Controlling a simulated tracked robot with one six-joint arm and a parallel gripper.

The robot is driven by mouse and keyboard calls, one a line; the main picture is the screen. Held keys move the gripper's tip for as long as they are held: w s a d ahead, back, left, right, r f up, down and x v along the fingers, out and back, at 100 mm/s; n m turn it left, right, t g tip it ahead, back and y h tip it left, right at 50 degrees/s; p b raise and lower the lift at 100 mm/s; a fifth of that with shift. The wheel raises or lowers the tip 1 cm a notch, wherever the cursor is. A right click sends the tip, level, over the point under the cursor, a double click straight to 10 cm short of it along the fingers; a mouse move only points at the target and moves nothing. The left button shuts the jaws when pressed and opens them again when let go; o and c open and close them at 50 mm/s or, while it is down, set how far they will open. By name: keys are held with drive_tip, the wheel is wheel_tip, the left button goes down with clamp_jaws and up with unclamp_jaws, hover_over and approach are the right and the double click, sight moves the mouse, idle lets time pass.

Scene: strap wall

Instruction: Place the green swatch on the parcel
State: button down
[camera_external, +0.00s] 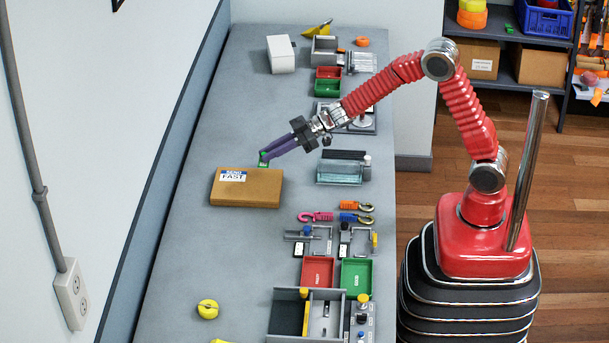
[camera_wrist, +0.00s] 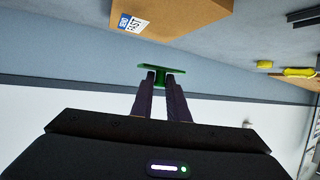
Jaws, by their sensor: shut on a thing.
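The green swatch (camera_external: 264,160) is small and flat. My gripper (camera_external: 264,156) is shut on it, with purple fingers. In the wrist view the swatch (camera_wrist: 154,68) lies across the tips of my gripper (camera_wrist: 158,76). The parcel (camera_external: 246,190) is a brown box with a white and blue label on its top left, resting on the grey bench. The swatch is just behind the parcel's far edge in the outside view, apart from it as far as I can tell. The parcel (camera_wrist: 180,18) also shows in the wrist view, beyond the swatch.
On the bench (camera_external: 180,245), a glassy block (camera_external: 339,172) stands right of the parcel. Red (camera_external: 318,271) and green (camera_external: 356,275) trays, clips and fixtures line the right side. A yellow roll (camera_external: 208,309) lies at the front left. The bench left of the parcel is clear.

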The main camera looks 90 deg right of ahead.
hover_over(271, 183)
drive_tip(key=shift+f, duration=2.75)
drive_tip(key=shift+f, duration=1.85)
drive_tip(key=c, duration=1.7)
unclamp_jaws()
drive_tip(key=shift+f, duration=0.1)
drive_tip(key=shift+s+d+r, duration=0.15)
drive_tip(key=shift+s+r, duration=0.05)
drive_tip(key=shift+s, duration=0.05)
drive_tip(key=v, duration=1.1)
drive_tip(key=shift+s+r, duration=0.2)
drive_tip(key=shift+s, duration=0.05)
